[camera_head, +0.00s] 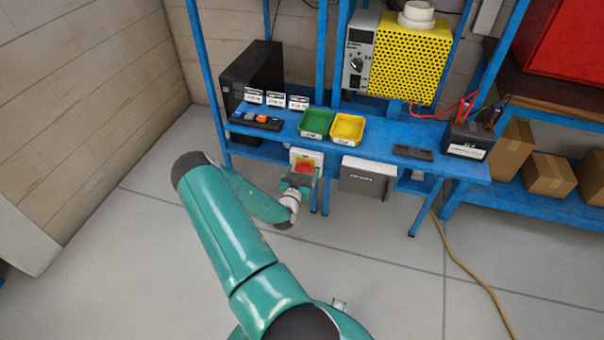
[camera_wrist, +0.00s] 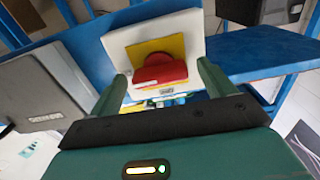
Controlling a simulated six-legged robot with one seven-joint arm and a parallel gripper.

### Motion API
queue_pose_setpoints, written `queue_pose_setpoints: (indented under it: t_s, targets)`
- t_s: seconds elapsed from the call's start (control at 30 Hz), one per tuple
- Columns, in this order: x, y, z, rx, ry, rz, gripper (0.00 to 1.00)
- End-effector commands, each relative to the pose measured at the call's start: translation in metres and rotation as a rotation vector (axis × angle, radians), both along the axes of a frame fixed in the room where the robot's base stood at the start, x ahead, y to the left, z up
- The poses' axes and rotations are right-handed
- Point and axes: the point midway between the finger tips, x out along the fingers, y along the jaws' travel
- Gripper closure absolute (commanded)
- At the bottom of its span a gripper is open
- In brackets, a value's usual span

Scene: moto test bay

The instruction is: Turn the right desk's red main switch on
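The red main switch (camera_head: 305,166) is mounted on a white box at the front of the blue desk (camera_head: 385,135), below the tabletop. In the wrist view the red knob (camera_wrist: 160,70) sits on a yellow plate (camera_wrist: 146,48) on the white box (camera_wrist: 187,28). My gripper (camera_wrist: 163,80) is open, with one green finger on each side of the knob and a visible gap at both sides. In the head view my gripper (camera_head: 301,178) is right at the switch and partly covers it. Whether the fingertips reach past the knob's front is unclear.
A grey box (camera_head: 367,180) hangs under the tabletop right of the switch. Green (camera_head: 317,122) and yellow (camera_head: 348,129) trays, a black battery-like box (camera_head: 468,139) and a yellow mesh unit (camera_head: 412,60) are above. Blue desk legs stand close by. The floor in front is clear except for a yellow cable (camera_head: 463,264).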

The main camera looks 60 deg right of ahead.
Motion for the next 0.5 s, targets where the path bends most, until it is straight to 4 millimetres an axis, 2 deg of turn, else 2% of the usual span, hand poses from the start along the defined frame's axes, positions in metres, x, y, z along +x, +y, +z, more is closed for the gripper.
queue_pose_setpoints:
  t_s: [0.27,0.37,0.5]
  targets:
    - [-0.001,0.001,0.0,0.0,0.002,0.0,0.18]
    - [-0.002,0.009,0.0,0.001,0.003,0.0,0.18]
    - [-0.005,0.032,0.0,0.001,0.003,0.001,0.18]
